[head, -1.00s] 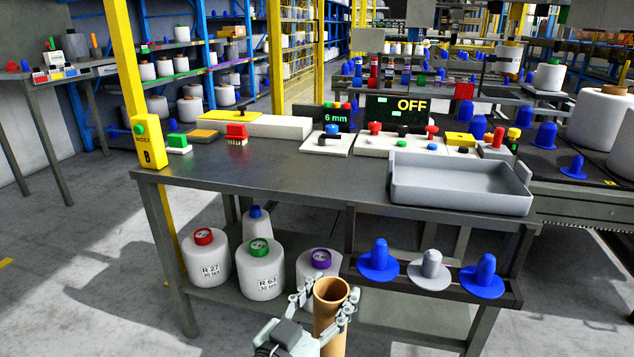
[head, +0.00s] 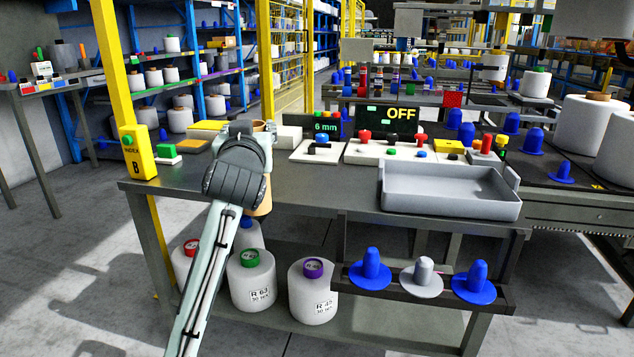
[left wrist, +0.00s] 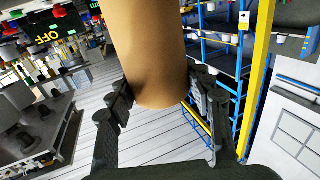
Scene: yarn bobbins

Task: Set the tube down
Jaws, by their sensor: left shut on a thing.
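My left gripper (head: 250,130) is shut on a tan cardboard tube (head: 264,198), held near upright. In the head view my wrist and arm hide most of the tube and the fingers. The tube's lower end shows against the front edge of the dark workbench (head: 330,195); I cannot tell whether it touches. In the left wrist view the tube (left wrist: 150,50) sits between the two fingers (left wrist: 160,108), with its rounded end toward the camera. My right gripper is in no view.
A grey tray (head: 450,205) stands at the bench's right. Control boxes and an OFF display (head: 400,115) line the back. White bobbins (head: 252,285) and blue cones (head: 371,270) sit below. The bench's middle front is clear.

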